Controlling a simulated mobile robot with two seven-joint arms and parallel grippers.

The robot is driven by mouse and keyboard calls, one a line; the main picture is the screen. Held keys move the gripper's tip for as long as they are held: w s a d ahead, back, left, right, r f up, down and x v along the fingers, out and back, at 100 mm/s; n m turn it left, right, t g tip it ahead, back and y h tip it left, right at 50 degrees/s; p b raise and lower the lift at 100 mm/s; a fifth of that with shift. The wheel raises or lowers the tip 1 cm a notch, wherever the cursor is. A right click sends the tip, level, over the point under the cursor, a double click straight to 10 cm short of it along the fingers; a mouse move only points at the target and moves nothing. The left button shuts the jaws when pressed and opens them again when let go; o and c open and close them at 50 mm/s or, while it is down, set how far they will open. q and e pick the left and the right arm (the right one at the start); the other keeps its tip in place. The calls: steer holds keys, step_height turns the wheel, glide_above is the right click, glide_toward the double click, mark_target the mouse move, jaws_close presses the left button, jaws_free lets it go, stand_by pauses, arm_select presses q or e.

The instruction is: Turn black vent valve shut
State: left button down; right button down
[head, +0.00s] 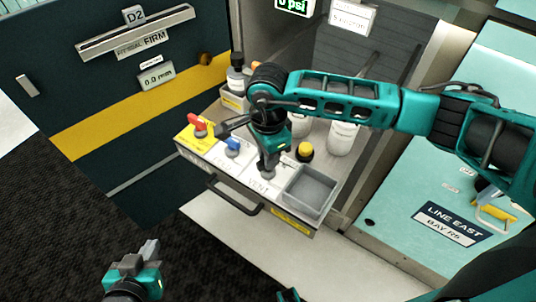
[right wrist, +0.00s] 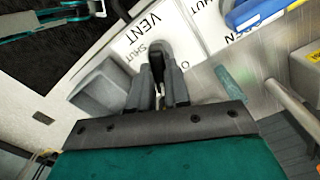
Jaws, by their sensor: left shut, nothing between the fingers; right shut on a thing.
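The black vent valve handle (right wrist: 157,64) shows in the right wrist view, between the fingers of my right gripper (right wrist: 158,88). The white plate around it carries the words VENT and SHUT, with another label partly hidden by the fingers. In the head view my right gripper (head: 268,170) points down onto the panel at the VENT label and hides most of the valve. It is shut on the handle. My left gripper (head: 150,248) is shut and empty, low at the left over the dark floor, away from the panel.
On the same panel are a red valve (head: 198,122), a blue valve (head: 233,145) and a yellow knob (head: 305,149). A grey open bin (head: 320,186) sits right beside the vent valve. White canisters (head: 342,138) stand behind. A black drawer handle (head: 232,198) sticks out in front.

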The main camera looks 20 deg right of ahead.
steer(key=m, duration=0.3)
steer(key=shift+m, duration=0.4)
steer(key=m, duration=0.2)
steer(key=shift+m+b, duration=0.35)
steer(key=shift+m, duration=0.05)
arm_select(q)
steer(key=shift+w+d, duration=0.2)
arm_select(e)
steer(key=m, duration=0.6)
steer(key=c, duration=1.1)
jaws_free()
steer(key=shift+r, duration=0.15)
